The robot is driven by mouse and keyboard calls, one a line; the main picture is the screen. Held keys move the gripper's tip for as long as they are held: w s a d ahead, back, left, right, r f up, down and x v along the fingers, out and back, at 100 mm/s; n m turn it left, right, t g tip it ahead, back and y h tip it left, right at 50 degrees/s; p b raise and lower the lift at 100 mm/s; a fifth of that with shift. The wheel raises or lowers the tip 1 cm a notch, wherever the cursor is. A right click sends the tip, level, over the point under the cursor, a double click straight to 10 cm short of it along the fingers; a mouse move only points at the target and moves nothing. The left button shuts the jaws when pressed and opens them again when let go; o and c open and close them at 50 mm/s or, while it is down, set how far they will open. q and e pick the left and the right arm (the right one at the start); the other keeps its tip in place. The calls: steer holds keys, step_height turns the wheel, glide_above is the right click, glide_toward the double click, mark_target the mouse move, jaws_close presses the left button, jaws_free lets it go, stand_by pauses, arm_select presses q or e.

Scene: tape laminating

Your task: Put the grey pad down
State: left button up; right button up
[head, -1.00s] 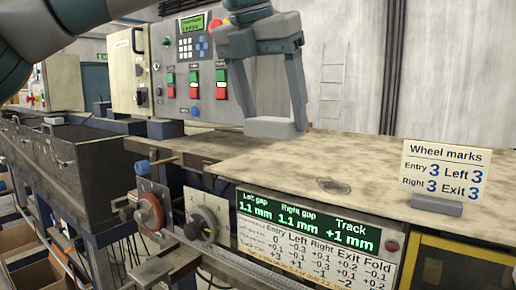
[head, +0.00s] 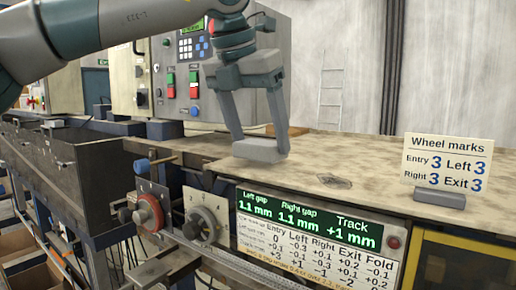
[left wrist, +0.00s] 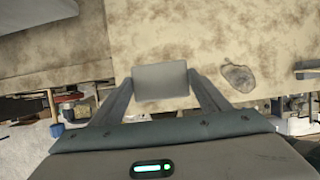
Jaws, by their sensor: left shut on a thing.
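The grey pad (head: 260,150) is a small grey block held between the two fingertips of my left gripper (head: 256,145). In the head view it is low over the near left part of the beige tabletop (head: 380,170); whether it touches the surface I cannot tell. In the left wrist view the pad (left wrist: 160,80) sits between the fingers of my left gripper (left wrist: 160,86), near the table's edge. My right gripper is not in view.
A dark round patch (head: 335,183) marks the tabletop right of the pad. A "Wheel marks" card (head: 447,165) stands in a grey base at the right. A display panel (head: 310,220) and dials (head: 200,222) line the front. A control box (head: 185,75) stands behind.

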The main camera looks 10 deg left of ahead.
arm_select(q)
steer(key=shift+f, duration=0.55)
steer(key=shift+f, duration=0.15)
steer(key=o, duration=0.9)
steer(key=shift+r, duration=0.2)
